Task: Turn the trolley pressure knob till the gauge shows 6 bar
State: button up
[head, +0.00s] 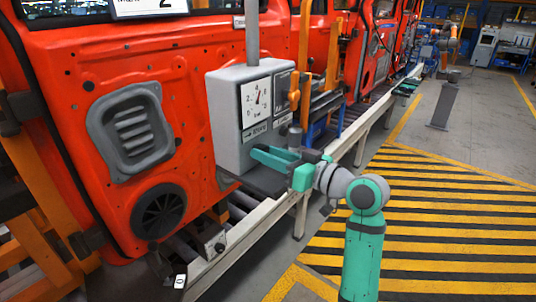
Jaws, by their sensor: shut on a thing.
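The trolley's grey control box (226,112) stands beside the red door panels. Its white pressure gauge (256,103) faces me, with a thin needle pointing roughly upward, near the 4; the exact reading is too small to be sure of. An arrow label (255,131) sits under the dial. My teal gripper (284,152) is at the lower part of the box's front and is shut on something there. A grey, round piece (294,138), which looks like the pressure knob, shows between and above the fingers. Most of it is hidden by them.
Red door panels (90,130) stand close behind on a pale rail (235,250). The yellow-and-black striped floor (440,215) to the right is clear.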

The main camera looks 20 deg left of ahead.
jog(key=shift+w+r+m, duration=0.1)
jog(key=shift+r+m, duration=0.05)
jog(key=shift+m, duration=2.05)
jog(key=o, duration=0.8)
jog(key=shift+c, duration=0.2)
jog(key=shift+d, duration=0.3)
jog(key=v, duration=1)
